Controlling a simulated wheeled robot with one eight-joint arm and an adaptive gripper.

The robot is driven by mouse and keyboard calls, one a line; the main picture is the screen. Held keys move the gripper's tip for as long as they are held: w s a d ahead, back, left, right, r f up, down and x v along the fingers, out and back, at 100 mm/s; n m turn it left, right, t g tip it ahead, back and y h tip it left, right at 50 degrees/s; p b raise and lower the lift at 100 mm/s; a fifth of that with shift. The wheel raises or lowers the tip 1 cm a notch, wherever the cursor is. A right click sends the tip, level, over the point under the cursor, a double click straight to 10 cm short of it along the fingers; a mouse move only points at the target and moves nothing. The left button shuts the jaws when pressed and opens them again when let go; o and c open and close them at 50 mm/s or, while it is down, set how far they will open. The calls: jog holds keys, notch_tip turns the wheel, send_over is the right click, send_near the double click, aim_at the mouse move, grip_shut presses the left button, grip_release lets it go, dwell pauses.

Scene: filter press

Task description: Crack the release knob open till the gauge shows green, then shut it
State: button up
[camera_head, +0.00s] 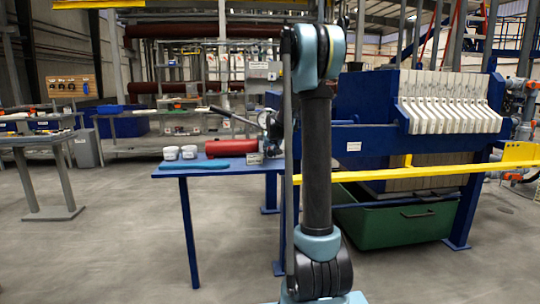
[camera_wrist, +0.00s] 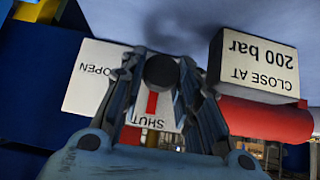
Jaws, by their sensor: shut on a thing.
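In the wrist view the release knob (camera_wrist: 161,71) is a dark round cap with a red pointer (camera_wrist: 152,104) below it. The pointer lies by the word SHUT on a white plate (camera_wrist: 84,92); OPEN is at the plate's left. Lettering appears upside down. My gripper (camera_wrist: 160,66) is shut on the knob, one finger on each side. In the head view a small round gauge (camera_head: 264,119) stands beside my arm at the bench's right end. Its face is too small to read, and I see no green on it.
A "CLOSE AT 200 bar" block (camera_wrist: 260,66) and a red cylinder (camera_wrist: 264,119) sit close to my gripper's right. The blue bench (camera_head: 215,169) holds white tubs (camera_head: 180,153). The filter press (camera_head: 365,135) and its yellow rail (camera_head: 400,173) stand right.

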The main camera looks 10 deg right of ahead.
jog(key=o, duration=0.8)
jog(key=v, duration=1.1)
jog(key=shift+s+r, duration=0.25)
jog(key=shift+s, duration=0.05)
jog(key=shift+s, duration=0.1)
jog(key=s+f+g, duration=0.2)
jog(key=s+f, duration=0.5)
jog(key=s, duration=0.9)
jog(key=s+f+g, duration=0.2)
jog(key=s+f, duration=0.5)
jog(key=s, duration=0.9)
jog(key=s+f+g, duration=0.2)
jog(key=s+f, duration=0.6)
jog(key=s, duration=0.8)
jog(key=shift+d+g, duration=0.4)
